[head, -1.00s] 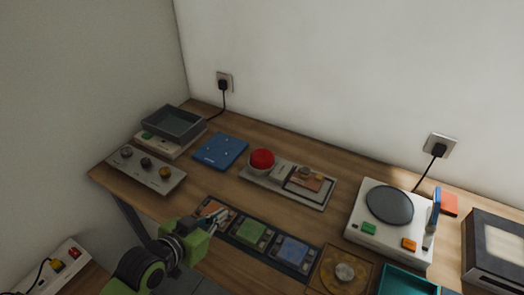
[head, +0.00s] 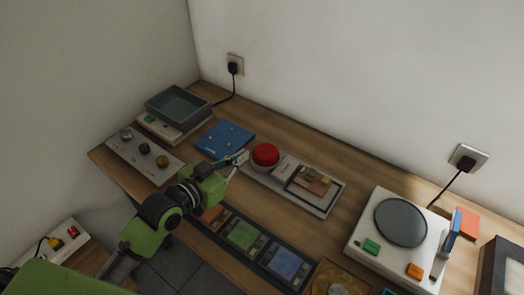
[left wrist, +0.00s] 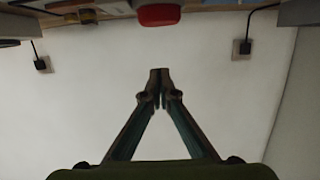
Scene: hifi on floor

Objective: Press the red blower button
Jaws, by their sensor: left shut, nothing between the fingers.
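The red blower button (head: 265,153) is a round red dome at the left end of a light grey panel (head: 312,204) on the wooden table. My left gripper (head: 243,157) is shut and empty. In the head view its fingertips are just left of the button; I cannot tell whether they touch it there. In the left wrist view the button (left wrist: 158,14) shows at the top edge, apart in the picture from the closed fingertips (left wrist: 160,76). My right gripper is not in view.
A blue plate (head: 225,139) and a knob panel (head: 143,158) lie left of the button. A strip with coloured squares (head: 242,235) lies in front. A white device with a grey disc (head: 400,222) stands right. The wall (head: 340,70) is behind.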

